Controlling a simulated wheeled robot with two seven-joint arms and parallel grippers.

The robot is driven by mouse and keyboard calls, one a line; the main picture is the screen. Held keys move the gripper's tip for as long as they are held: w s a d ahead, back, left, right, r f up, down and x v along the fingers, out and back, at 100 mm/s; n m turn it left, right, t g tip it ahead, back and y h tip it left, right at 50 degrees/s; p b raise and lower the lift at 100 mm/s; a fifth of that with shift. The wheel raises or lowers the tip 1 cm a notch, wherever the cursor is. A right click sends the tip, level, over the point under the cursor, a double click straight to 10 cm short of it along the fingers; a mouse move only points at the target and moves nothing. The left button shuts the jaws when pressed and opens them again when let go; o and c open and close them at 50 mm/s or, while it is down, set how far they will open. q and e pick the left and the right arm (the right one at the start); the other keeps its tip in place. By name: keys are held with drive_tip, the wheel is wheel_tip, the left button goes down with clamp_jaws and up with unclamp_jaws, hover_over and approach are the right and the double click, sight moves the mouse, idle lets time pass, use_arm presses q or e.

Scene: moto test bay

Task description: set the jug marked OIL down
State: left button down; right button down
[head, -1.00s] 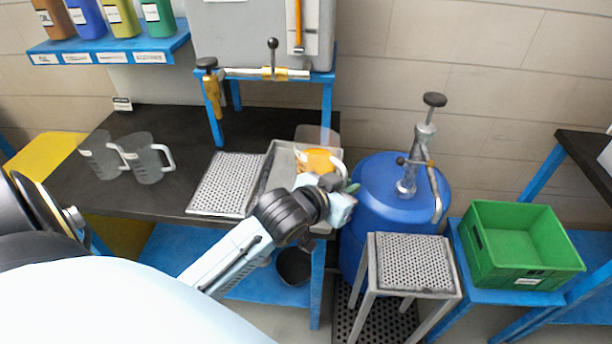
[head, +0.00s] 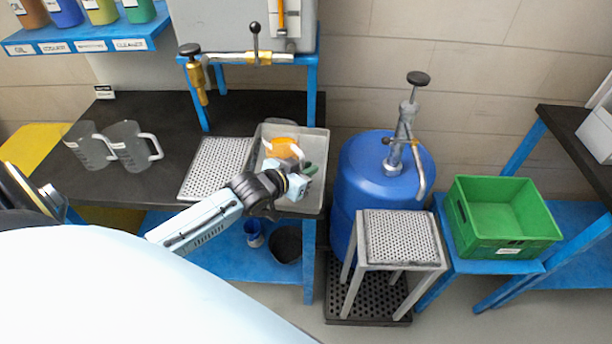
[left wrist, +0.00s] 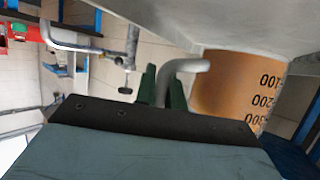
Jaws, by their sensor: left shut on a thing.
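A clear jug (head: 284,147) with amber liquid is at the grey tray (head: 319,160) on the bench's right end. No OIL mark is readable on it; black volume numbers show on the jug in the left wrist view (left wrist: 232,85). My left gripper (head: 304,171) is shut on its handle, with green fingers (left wrist: 162,88) either side of the handle (left wrist: 184,67). The jug looks upright, its base low at the tray; I cannot tell if it touches. My right gripper is not in view.
Two empty jugs (head: 128,147) stand on the dark bench (head: 150,187). A perforated plate (head: 216,167) lies left of the tray. A tap pipe (head: 240,57) is above. A blue drum (head: 376,170) with a pump, a perforated stand (head: 400,238) and a green crate (head: 505,218) stand right.

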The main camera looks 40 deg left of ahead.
use_arm(q)
drive_tip(key=shift+f, duration=1.25)
drive_tip(key=shift+f, duration=0.15)
drive_tip(key=c, duration=1.5)
unclamp_jaws()
drive_tip(key=p+v, duration=0.1)
drive_tip(key=v, duration=1.1)
